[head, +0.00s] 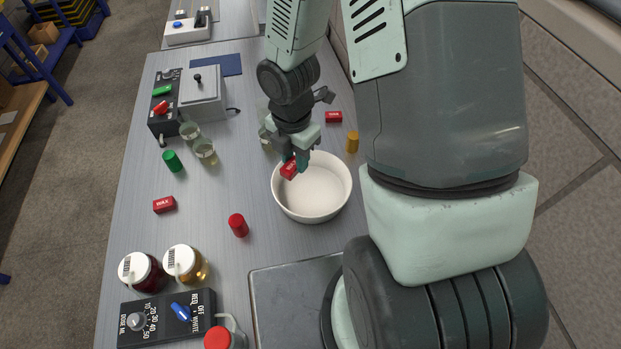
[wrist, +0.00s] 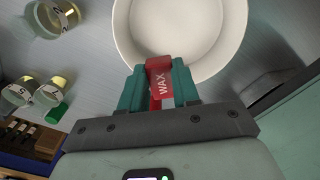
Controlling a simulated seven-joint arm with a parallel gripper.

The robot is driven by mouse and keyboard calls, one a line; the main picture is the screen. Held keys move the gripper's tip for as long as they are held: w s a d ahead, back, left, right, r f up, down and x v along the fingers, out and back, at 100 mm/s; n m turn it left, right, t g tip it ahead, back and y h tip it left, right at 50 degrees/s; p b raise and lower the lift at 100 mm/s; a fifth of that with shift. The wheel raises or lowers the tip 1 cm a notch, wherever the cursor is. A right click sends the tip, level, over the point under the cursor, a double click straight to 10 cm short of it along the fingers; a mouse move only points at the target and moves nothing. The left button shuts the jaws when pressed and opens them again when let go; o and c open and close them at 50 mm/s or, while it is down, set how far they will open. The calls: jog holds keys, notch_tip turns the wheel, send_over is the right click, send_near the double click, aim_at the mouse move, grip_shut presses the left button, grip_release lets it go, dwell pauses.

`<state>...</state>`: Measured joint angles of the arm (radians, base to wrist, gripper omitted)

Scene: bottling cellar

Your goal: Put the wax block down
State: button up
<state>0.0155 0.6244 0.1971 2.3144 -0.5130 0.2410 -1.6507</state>
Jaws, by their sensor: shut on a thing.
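My gripper (head: 294,165) is shut on a red wax block (head: 289,169) with white lettering. In the wrist view the wax block (wrist: 160,82) sits between the teal fingers (wrist: 159,88). The block is at the upper left rim of a white bowl (head: 326,205), which also shows in the wrist view (wrist: 122,33). I cannot tell how high above the bowl it is. A second wax block (head: 164,205) lies on the table to the left. Another red block (head: 334,117) lies behind the bowl; its lettering is too small to read.
A red cylinder (head: 238,225) stands left of the bowl, an orange one (head: 352,142) behind it. Glass jars (head: 206,151) and a green cylinder (head: 172,160) stand at the left. Lidded jars (head: 185,264) and a dial box (head: 165,318) are in front. The table (head: 215,190) is clear between.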

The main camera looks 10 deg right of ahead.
send_over(302, 193)
jog(key=shift+n, duration=0.3)
notch_tip(302, 193, down, 5)
jog(key=shift+s+r, duration=0.1)
jog(key=shift+s, duration=0.05)
jog(key=shift+f, duration=2.55)
jog(key=shift+f, duration=0.15)
jog(key=o, duration=1)
